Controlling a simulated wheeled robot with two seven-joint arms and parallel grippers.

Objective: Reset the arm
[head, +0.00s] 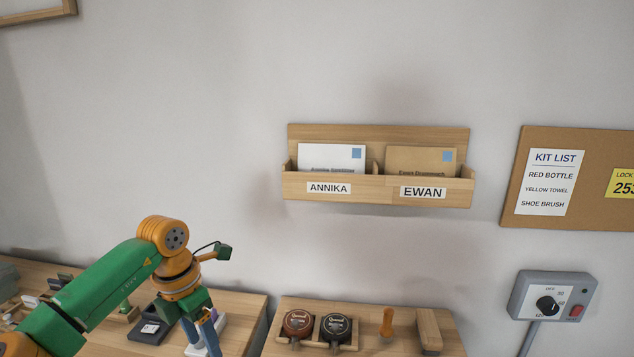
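My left arm, green and orange, comes in from the lower left. Its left gripper (201,335) points down over the wooden surface at the lower left. Its blue-grey fingers are small and partly overlap a white object behind them, so I cannot tell whether they are open or shut, or whether they hold anything. My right arm and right gripper are not in view.
Dark and white items lie around the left arm. Two round tins (298,324), an orange-handled tool (387,322) and a wooden brush (429,330) stand on the right surface. A letter rack (378,134), pinboard (590,143) and dial box (526,285) are on the wall.

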